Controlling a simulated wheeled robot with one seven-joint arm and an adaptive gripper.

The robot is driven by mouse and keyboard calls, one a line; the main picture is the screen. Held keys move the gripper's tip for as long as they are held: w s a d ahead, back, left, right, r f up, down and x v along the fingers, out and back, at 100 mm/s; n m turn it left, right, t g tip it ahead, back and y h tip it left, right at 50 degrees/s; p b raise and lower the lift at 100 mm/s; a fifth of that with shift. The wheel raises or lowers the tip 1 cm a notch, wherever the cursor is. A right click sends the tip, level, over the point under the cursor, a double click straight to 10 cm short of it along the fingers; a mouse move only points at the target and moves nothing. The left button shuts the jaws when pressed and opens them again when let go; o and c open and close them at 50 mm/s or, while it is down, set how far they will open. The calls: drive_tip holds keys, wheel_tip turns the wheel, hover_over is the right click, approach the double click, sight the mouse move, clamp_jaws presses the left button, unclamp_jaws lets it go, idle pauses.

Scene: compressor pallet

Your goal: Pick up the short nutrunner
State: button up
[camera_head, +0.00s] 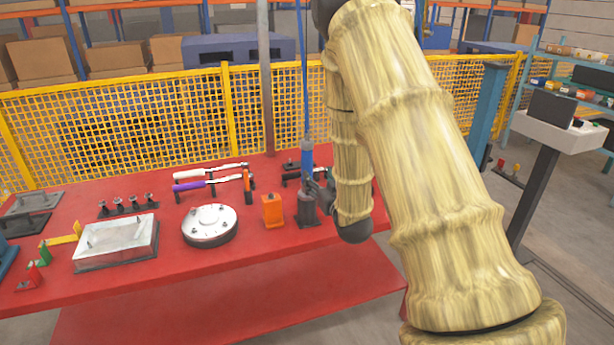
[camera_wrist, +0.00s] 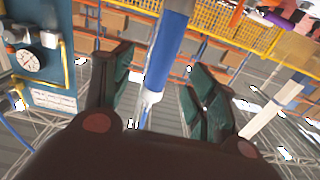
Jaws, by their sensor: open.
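A blue tool that looks like the short nutrunner (camera_head: 307,158) stands upright in a dark holder (camera_head: 309,214) on the red table, with a blue hose rising from its top. In the wrist view, a blue cylinder with a pale metal end (camera_wrist: 170,48) reaches between the fingers, apparently the same tool. My gripper (camera_wrist: 160,68) is open, one finger on each side of the cylinder, with visible gaps in the picture. Contact with either finger does not show. In the head view, my arm comes down just right of the tool and mostly hides the gripper.
An orange block (camera_head: 272,211) stands close left of the holder. Yellow mesh fencing (camera_head: 150,115) runs behind the red table (camera_head: 250,262). The table's front strip is clear.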

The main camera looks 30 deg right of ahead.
sight(309, 168)
drive_tip(key=x, duration=0.4)
drive_tip(key=shift+a+p, duration=0.1)
drive_tip(key=shift+p, duration=0.3)
drive_tip(key=x, duration=0.1)
drive_tip(key=p+x, duration=0.1)
drive_tip(key=x, duration=0.1)
drive_tip(key=p+x, duration=0.1)
drive_tip(key=shift+w+a, duration=0.2)
drive_tip(key=shift+a, duration=0.05)
drive_tip(key=shift+w+d, duration=0.15)
drive_tip(key=shift+w, duration=0.45)
clamp_jaws()
